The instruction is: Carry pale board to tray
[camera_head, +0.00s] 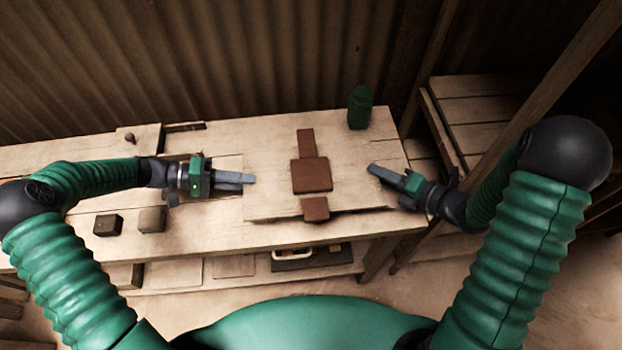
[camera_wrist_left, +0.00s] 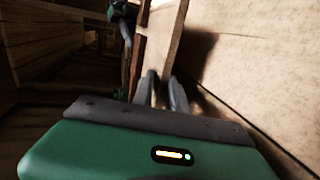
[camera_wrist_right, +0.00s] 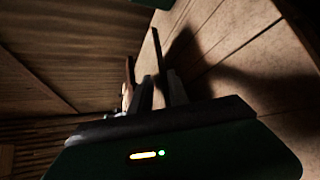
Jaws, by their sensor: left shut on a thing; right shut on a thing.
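The pale board (camera_head: 270,195) is a wide wooden slab over the workbench, with a dark shadow under its front edge. A brown square block (camera_head: 311,175) lies on its middle, with a brown strip behind and another in front. My left gripper (camera_head: 248,179) is shut on the board's left edge; the left wrist view shows the board (camera_wrist_left: 163,45) running between its fingers. My right gripper (camera_head: 374,170) is shut at the board's right edge; its fingers in the right wrist view (camera_wrist_right: 160,88) flank a dark, thin edge. I cannot tell which thing is the tray.
A dark green bottle (camera_head: 360,107) stands at the bench's back right. Two small dark blocks (camera_head: 108,225) (camera_head: 152,219) sit at the front left. A dark flat item with a white handled piece (camera_head: 292,255) lies on the lower shelf. A slatted wooden stand (camera_head: 480,110) is at right.

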